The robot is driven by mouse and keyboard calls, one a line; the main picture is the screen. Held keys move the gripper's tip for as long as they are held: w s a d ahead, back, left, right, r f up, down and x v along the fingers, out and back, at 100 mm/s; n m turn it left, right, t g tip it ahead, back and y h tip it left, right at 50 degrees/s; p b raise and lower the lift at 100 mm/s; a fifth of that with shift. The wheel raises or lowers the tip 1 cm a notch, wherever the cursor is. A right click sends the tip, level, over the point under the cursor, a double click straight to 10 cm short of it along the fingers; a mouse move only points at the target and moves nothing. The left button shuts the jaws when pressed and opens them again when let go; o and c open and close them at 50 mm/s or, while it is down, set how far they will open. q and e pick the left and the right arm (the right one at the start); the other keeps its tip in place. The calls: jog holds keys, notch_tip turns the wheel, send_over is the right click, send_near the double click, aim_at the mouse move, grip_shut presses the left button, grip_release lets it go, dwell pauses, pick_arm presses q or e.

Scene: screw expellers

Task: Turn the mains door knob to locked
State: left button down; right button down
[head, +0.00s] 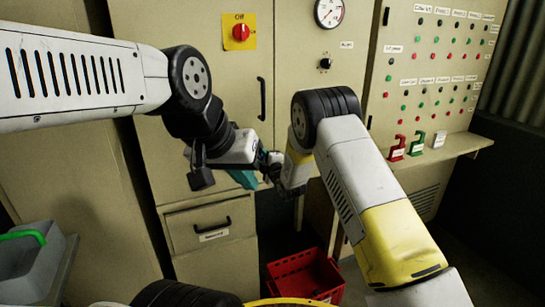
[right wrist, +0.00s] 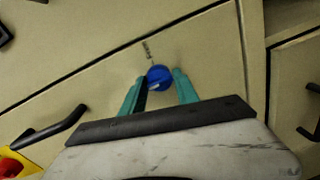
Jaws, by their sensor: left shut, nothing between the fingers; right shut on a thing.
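A blue door knob (right wrist: 158,74) sits on the beige cabinet door in the right wrist view, with a small label beside it too tiny to read. My right gripper (right wrist: 159,88) has its teal fingers on either side of the knob and is shut on it. In the head view the knob is hidden behind my arms. My left gripper (head: 243,179), with teal fingers, is in front of the cabinet close to my right wrist. It is shut and empty. The knob's exact turn is hard to read.
A red switch (head: 240,32) on a yellow plate reads Off. A black door handle (head: 262,98) and black knob (head: 325,64) are nearby. Below are a drawer handle (head: 212,229) and a red crate (head: 304,278). Padlock-like red and green items stand on the right shelf (head: 440,151).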

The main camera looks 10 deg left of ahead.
jog(key=c, duration=0.9)
grip_release()
jog(key=shift+w+d+r, duration=0.15)
jog(key=shift+c, duration=0.2)
jog(key=v, duration=0.7)
jog(key=shift+s, duration=0.4)
jog(key=shift+d, duration=0.2)
